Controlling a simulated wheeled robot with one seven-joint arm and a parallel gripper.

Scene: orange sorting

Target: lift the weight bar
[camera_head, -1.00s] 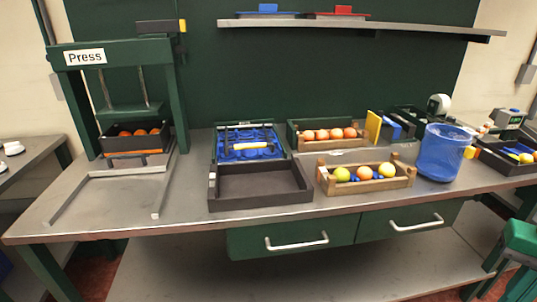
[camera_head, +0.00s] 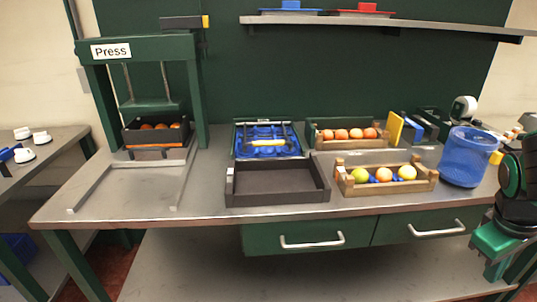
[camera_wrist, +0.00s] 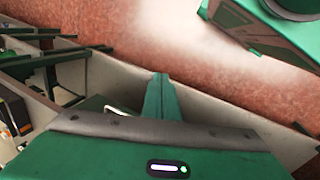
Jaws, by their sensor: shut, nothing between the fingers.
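A dark bar with a yellow middle grip (camera_head: 267,142), which looks like the weight bar, lies across a blue-filled tray (camera_head: 240,150) at the back middle of the bench in the head view. My gripper (camera_wrist: 160,80) is in the wrist view with its green fingers together and nothing between them. It is over a grey surface edge and a reddish floor, away from the bar. In the head view my dark and green arm shows at the right edge, well right of the bar. The bar is not identifiable in the wrist view.
An empty dark tray (camera_head: 276,199) stands directly in front of the blue-filled tray. A press (camera_head: 189,90) holding a crate of oranges stands left. Wooden crates (camera_head: 389,187) of fruit and a blue bucket (camera_head: 467,160) stand right. A shelf (camera_head: 390,26) hangs above.

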